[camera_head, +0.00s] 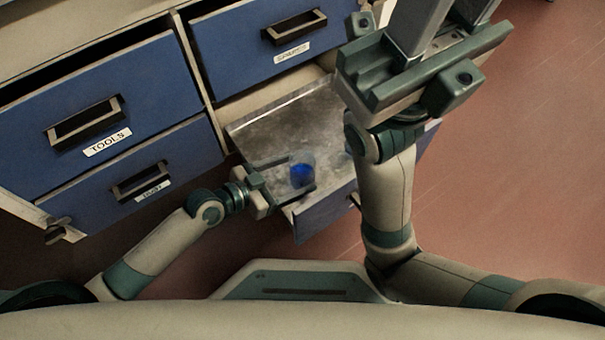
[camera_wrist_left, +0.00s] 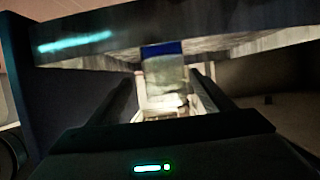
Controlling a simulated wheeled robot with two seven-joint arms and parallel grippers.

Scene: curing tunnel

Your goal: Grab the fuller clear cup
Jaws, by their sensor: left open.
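A clear cup with blue contents low inside it (camera_head: 302,172) stands in the open drawer (camera_head: 262,128), near its front. My left gripper (camera_head: 291,177) is open at the drawer front, with one finger on either side of this cup. In the left wrist view the cup (camera_wrist_left: 163,75) shows upside down between the two finger bars, with the blue band at its top in the picture. I cannot see clear contact. My right gripper (camera_head: 422,72) is high and close to the head camera, and its finger opening is unclear. No second cup shows clearly; my right arm hides part of the drawer.
The cabinet has blue drawer fronts, including one labelled TOOLS (camera_head: 85,118) and another below it (camera_head: 140,180), both with dark handles. A further drawer front (camera_head: 262,40) is above the open drawer. Reddish floor (camera_head: 510,170) lies free to the right.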

